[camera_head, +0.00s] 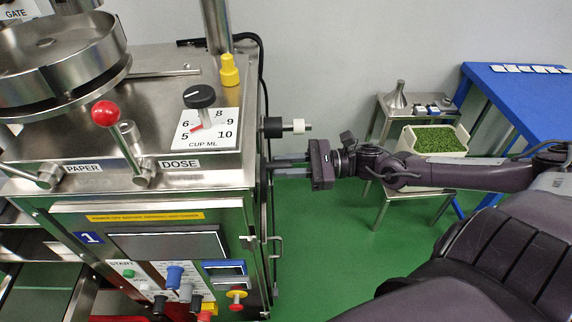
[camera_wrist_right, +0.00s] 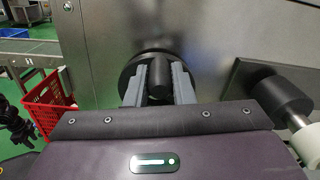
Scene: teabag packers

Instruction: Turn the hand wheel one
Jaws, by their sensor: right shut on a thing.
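The hand wheel (camera_wrist_right: 130,72) shows in the right wrist view as a dark round disc on the machine's steel side wall, with a black knob (camera_wrist_right: 159,74) standing out at its middle. My right gripper (camera_wrist_right: 158,92) is shut on this knob, one grey finger on each side. In the head view my right gripper (camera_head: 285,162) reaches in from the right, its fingers pointing left at the machine's side; the wheel is mostly hidden there. The fingers and gripper body cover the wheel's lower part. My left gripper is not in view.
The steel machine (camera_head: 215,185) carries a DOSE label, a cup dial (camera_head: 200,97) and a red-ball lever (camera_head: 106,112). A black-and-white roller (camera_head: 273,127) sticks out just above my right gripper. A small table with a green-filled tray (camera_head: 433,140) stands behind my arm.

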